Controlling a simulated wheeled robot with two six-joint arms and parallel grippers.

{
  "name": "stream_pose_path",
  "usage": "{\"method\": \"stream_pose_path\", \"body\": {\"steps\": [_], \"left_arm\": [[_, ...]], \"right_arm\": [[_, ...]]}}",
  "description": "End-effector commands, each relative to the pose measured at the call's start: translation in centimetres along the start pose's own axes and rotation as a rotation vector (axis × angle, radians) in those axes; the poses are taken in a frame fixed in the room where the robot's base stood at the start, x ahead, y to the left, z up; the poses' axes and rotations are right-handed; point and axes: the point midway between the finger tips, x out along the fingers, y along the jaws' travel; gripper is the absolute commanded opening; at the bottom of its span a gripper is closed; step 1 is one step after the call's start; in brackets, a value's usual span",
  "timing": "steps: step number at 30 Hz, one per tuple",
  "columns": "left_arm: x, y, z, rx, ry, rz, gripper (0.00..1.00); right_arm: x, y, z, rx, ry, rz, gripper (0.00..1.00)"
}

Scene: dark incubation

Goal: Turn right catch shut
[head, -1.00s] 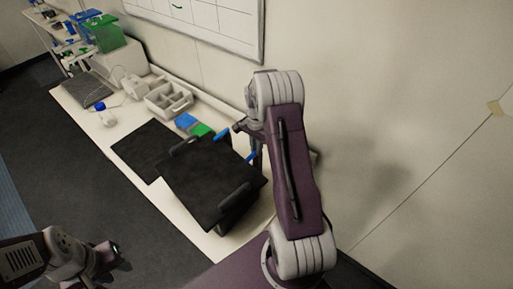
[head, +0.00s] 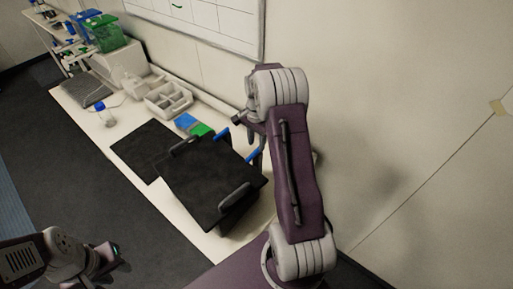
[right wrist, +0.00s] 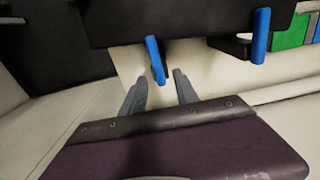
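A black case with a flat lid (head: 205,180) stands on the bench. Two blue catches are on its wall-side edge: the right catch (head: 254,155) and the left catch (head: 222,133). In the right wrist view the right catch (right wrist: 155,60) hangs just beyond and roughly between the fingertips of my right gripper (right wrist: 158,82). That gripper is open; I see no clear contact with the catch. The left catch (right wrist: 260,36) is to the right there. My left gripper (head: 115,256) is at lower left, away from the case; its finger gap is unclear.
A black mat (head: 143,148) lies left of the case. Blue and green boxes (head: 201,130), a grey compartment tray (head: 168,101) and a blue-capped bottle (head: 105,115) stand further along the bench. The wall is close behind my right arm.

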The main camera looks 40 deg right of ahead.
Motion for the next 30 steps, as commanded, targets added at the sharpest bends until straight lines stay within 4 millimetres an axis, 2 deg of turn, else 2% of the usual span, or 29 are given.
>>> {"method": "stream_pose_path", "body": {"steps": [1,6,10,30], "left_arm": [[0.6,0.0,0.1,0.000,0.000,0.000,0.34],[1.1,0.0,0.1,0.000,0.000,0.000,0.34],[1.2,0.0,0.1,0.000,0.000,0.000,0.34],[1.2,0.0,0.1,0.000,0.000,0.000,0.34]], "right_arm": [[-1.0,-0.1,-0.1,0.000,0.005,-0.006,0.36],[-4.5,-0.1,-0.1,0.000,0.004,-0.005,0.36],[-5.8,-0.1,-0.1,0.001,0.003,-0.003,0.36],[-6.1,0.0,0.0,0.001,0.001,-0.001,0.36]]}}
